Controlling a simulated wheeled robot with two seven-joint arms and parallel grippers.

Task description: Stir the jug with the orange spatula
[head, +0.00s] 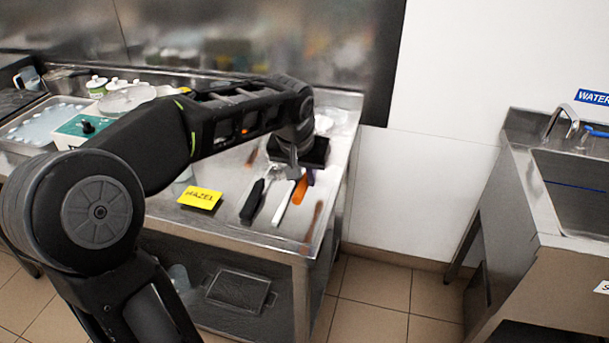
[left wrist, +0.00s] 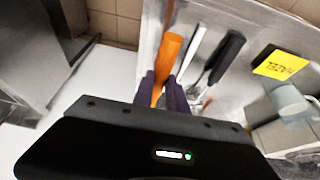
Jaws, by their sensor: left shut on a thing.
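The orange spatula (head: 300,190) is at the right end of the steel table, beside a white-handled and a black-handled tool. My left gripper (head: 298,172) is over it, and in the left wrist view the gripper's fingers (left wrist: 165,92) are shut on the orange handle (left wrist: 168,58). The spatula's far end is hidden by the gripper. A pale, see-through vessel (left wrist: 290,104), which looks like the jug, stands beside the yellow note in the left wrist view; my arm mostly hides it in the head view. My right gripper is not in view.
A yellow note (head: 200,198) lies on the table, left of the black-handled tool (head: 253,202) and white-handled tool (head: 284,204). A green box with a black knob (head: 88,127) and a tray of pale contents (head: 40,122) are at the left. A sink (head: 575,180) stands at the right.

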